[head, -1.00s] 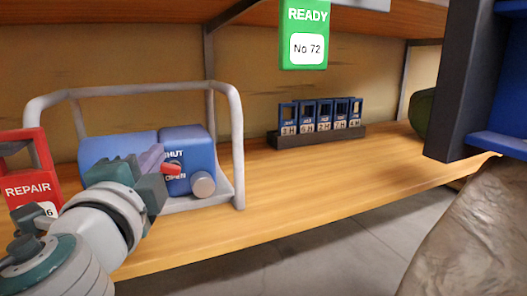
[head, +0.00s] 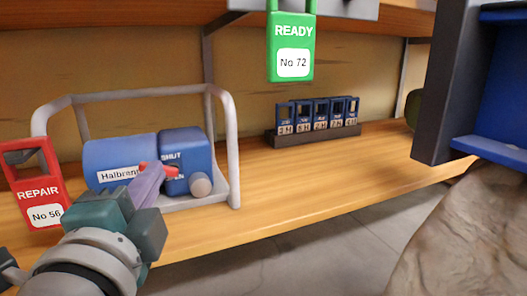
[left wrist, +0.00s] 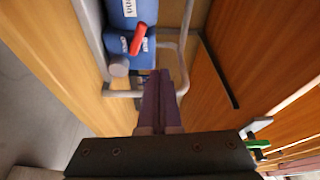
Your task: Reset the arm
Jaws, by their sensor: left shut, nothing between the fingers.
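My left gripper (head: 148,190) is shut and empty in the lower left of the head view, in front of the blue aerator. In the left wrist view its closed purple fingers (left wrist: 160,92) point toward the aerator and are apart from its red lever. The blue aerator (head: 112,153) stands on a shelf inside a pale tube frame, with a label partly reading "Halbren". Its red lever (head: 147,168) sits by the SHUT marking, partly hidden by the fingers; it also shows in the left wrist view (left wrist: 138,39). My right gripper is not in view.
A red REPAIR tag (head: 38,190) numbered 56 is left of the aerator. A green READY tag (head: 292,40) numbered 72 hangs above. A blue-grey structure and a brown sack fill the right.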

